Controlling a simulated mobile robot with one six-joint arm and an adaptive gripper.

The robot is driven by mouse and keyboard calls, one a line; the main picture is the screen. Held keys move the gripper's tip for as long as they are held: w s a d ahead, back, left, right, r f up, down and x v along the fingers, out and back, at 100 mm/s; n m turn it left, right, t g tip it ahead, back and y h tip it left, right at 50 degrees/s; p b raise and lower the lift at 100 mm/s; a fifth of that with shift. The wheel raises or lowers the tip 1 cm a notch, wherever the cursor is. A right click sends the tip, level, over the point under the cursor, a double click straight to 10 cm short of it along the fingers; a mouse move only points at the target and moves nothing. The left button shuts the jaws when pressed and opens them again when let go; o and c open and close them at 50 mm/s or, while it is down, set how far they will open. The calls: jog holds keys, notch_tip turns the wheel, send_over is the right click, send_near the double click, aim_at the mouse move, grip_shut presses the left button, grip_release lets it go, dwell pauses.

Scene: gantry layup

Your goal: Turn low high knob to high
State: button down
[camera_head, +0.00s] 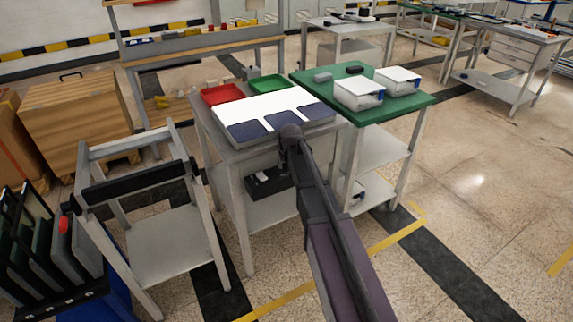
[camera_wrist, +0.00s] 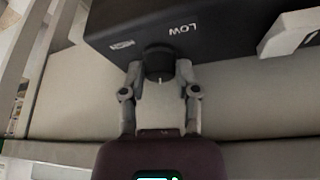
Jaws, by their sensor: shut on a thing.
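A black box (camera_wrist: 200,25) fills the top of the wrist view. It bears the word LOW (camera_wrist: 182,29), upside down, and a smaller blurred label (camera_wrist: 122,44) to its left. A round dark knob (camera_wrist: 158,62) sits on the box's near face, with a small pale mark at its lower edge. My gripper (camera_wrist: 158,70) has one finger on each side of the knob and is shut on it. In the head view a dark box (camera_head: 262,184) stands on the table's lower shelf, partly behind my arm. My gripper is hidden there.
A light block (camera_wrist: 290,32) stands right of the box in the wrist view. In the head view, the grey table (camera_head: 210,130) holds red (camera_head: 222,94) and green (camera_head: 268,84) trays. A green-topped table (camera_head: 405,104) stands to the right and a frame cart (camera_head: 150,262) to the left.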

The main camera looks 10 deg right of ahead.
jog(key=m, duration=0.2)
jog(key=m+h, duration=0.1)
jog(key=m, duration=0.1)
jog(key=shift+a+h, duration=0.1)
jog(key=shift+h, duration=0.2)
jog(key=shift+m+g+h, duration=0.5)
jog(key=shift+m, duration=1.4)
jog(key=shift+c, duration=1.7)
grip_release()
jog(key=shift+n, duration=0.3)
